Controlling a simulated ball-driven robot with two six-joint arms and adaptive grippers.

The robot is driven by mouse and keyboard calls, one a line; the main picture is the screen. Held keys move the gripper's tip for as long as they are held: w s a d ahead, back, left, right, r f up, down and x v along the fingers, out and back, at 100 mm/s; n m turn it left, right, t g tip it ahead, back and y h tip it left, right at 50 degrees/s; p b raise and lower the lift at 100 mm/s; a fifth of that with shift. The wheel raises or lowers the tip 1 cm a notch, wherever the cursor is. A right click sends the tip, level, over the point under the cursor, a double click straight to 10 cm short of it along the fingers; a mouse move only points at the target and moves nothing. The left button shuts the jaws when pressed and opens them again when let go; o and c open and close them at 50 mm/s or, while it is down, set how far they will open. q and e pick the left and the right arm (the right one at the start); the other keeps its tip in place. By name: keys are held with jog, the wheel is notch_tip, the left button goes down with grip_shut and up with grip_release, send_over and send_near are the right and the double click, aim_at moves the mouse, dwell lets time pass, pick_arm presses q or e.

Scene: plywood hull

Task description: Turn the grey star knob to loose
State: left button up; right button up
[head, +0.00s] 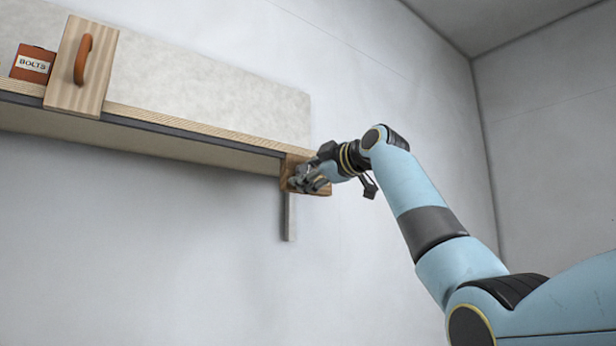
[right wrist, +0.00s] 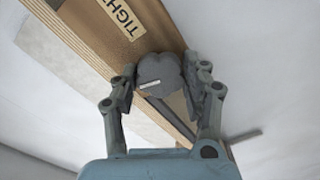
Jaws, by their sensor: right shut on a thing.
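The grey star knob (right wrist: 160,82) sits on a wooden block (right wrist: 105,25) in the right wrist view. A short pale mark shows on the knob's face. My right gripper (right wrist: 163,88) is shut on the knob, with one finger on each side of it. My left gripper is not in view.
A long shelf (head: 200,136) runs along the wall to the left. On it are a wooden board with an orange handle (head: 83,60) and a red box labelled "BOLTS" (head: 33,63). A grey strip (head: 289,217) hangs below the shelf's end. The space below is clear.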

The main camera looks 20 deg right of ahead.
jog(key=shift+n, duration=1.3)
jog(key=shift+f, duration=0.1)
jog(key=o, duration=0.8)
jog(key=v, duration=1.2)
